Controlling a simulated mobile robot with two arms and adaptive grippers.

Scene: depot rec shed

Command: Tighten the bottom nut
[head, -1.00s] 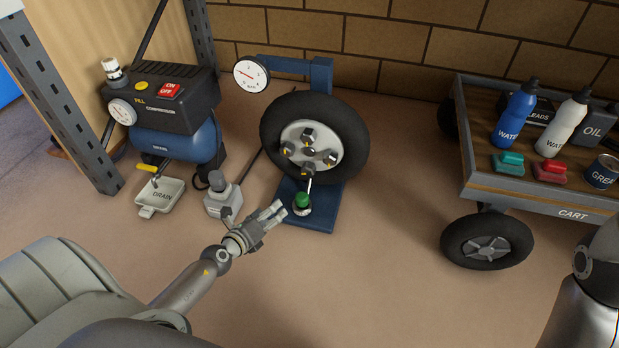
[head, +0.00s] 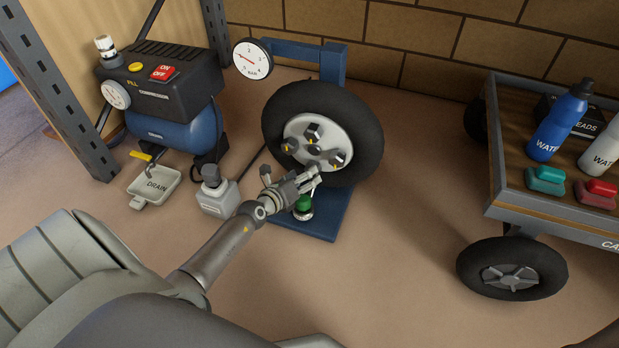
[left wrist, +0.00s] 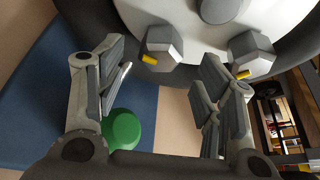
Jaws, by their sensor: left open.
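The top nut (head: 314,131), left nut (head: 290,146) and right nut (head: 337,160) show in the head view. The bottom nut is largely hidden by my left gripper (head: 314,175), whose fingertips are at the hub's lower edge. In the left wrist view, the open, empty gripper (left wrist: 166,75) is below two yellow-marked nuts, one left (left wrist: 165,46) and one right (left wrist: 252,54); I cannot tell which is the bottom one. My right gripper is out of view.
A green-topped item (head: 304,203) stands on the stand's blue base (head: 328,222), just under my left gripper. A grey bottle (head: 216,195), drain tray (head: 153,186) and compressor (head: 165,95) are left. A cart (head: 540,212) stands right, with clear floor between it and the stand.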

